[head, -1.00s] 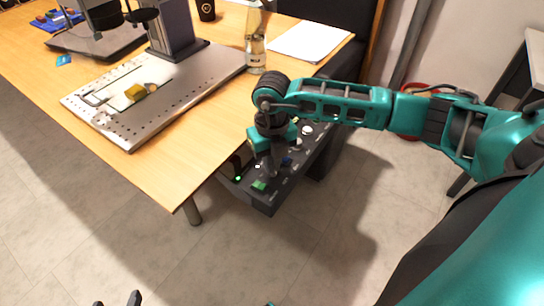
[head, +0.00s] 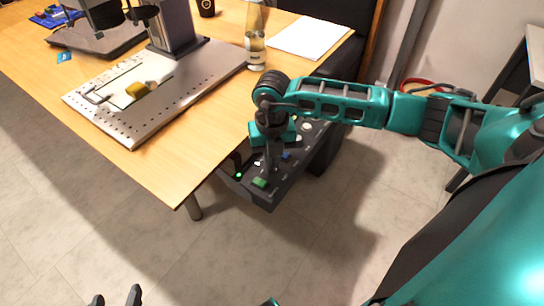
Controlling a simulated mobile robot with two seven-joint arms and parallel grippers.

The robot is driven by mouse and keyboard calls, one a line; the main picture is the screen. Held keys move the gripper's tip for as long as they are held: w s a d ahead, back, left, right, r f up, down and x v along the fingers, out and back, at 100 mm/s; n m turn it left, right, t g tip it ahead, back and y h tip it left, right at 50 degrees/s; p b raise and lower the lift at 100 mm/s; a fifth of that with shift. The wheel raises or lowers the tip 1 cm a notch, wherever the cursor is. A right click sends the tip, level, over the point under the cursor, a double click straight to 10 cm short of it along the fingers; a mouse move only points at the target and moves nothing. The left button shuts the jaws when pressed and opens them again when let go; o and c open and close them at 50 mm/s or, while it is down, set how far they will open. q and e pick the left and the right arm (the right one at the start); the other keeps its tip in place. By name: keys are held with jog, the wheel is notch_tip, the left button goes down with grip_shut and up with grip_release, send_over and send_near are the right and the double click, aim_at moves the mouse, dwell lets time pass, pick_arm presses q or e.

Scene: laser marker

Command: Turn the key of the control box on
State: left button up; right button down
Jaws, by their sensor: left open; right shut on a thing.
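The control box (head: 262,199) is a dark grey panel beside the table's right edge, below the tabletop. It has a green button (head: 259,183), a lit green light (head: 239,175), a blue button (head: 286,155) and pale knobs. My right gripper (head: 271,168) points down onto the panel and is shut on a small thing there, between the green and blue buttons. The key is hidden by the fingers, so I cannot see its angle. My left gripper (head: 117,298) is open and empty at the bottom edge, over the floor, with only its fingertips showing.
The table's edge lies close to my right gripper. The floor in front is clear.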

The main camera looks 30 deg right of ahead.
pick_arm(q)
jog(key=shift+d, duration=0.1)
pick_arm(e)
jog(key=c, duration=1.3)
grip_release()
jog(key=shift+o, duration=0.2)
jog(key=shift+r, duration=0.15)
pick_arm(q)
jog(key=shift+s+a+r+p, duration=0.35)
jog(key=shift+r+p, duration=0.15)
jog(key=shift+p, duration=0.6)
pick_arm(e)
notch_tip(320, 180, up, 13)
pick_arm(q)
jog(key=shift+w, duration=0.1)
